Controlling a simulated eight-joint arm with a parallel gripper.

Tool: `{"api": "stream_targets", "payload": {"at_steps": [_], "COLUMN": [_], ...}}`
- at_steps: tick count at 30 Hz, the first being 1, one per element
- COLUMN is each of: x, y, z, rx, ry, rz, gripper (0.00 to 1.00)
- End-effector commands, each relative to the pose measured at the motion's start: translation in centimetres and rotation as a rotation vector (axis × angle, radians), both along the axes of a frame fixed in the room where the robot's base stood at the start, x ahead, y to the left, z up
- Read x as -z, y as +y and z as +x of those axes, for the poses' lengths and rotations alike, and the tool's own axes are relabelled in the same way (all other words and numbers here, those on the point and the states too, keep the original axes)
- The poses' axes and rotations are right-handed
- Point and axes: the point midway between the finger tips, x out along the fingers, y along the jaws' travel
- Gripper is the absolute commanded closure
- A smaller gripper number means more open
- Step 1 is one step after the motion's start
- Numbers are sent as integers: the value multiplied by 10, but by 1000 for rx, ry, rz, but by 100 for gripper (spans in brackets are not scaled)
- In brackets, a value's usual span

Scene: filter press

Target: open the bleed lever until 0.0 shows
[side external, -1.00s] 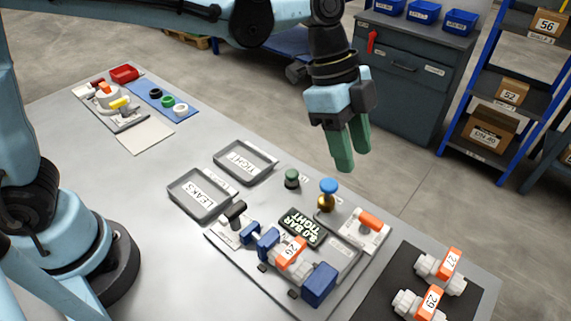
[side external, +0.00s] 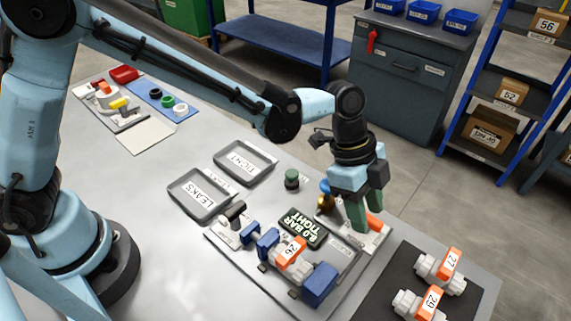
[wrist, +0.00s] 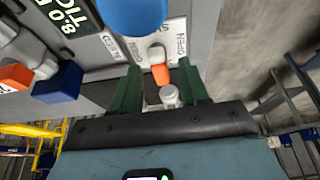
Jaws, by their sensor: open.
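The bleed lever (side external: 375,222) is an orange handle on a white plate right of the display, partly hidden by a finger in the side view. In the wrist view, the lever (wrist: 160,74) shows between the fingertips, above a white fitting. My gripper (side external: 365,217) is open, its green fingers pointing down at the lever. I cannot tell whether they touch it. The display (side external: 302,227) appears to read 8.0 BAR TIGHT. A valve body marked 26 (side external: 291,254) sits in the blue clamp fixture.
Valves 27 (side external: 450,264) and 29 (side external: 430,302) lie right.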

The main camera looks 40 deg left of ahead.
Motion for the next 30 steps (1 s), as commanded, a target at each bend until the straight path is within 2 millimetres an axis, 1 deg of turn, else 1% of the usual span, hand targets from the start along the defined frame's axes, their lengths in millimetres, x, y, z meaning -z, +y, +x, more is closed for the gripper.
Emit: {"api": "stream_targets", "payload": {"at_steps": [8,15,17,25,30], "x": [1,1,1,1,1], "y": [0,0,0,0,0], "z": [0,0,0,0,-1], "rx": [0,-1,-1,-14,-68], "ry": [0,0,0,0,0], "rz": [0,0,0,0,1], "gripper": [55,92,100,100,100]}}
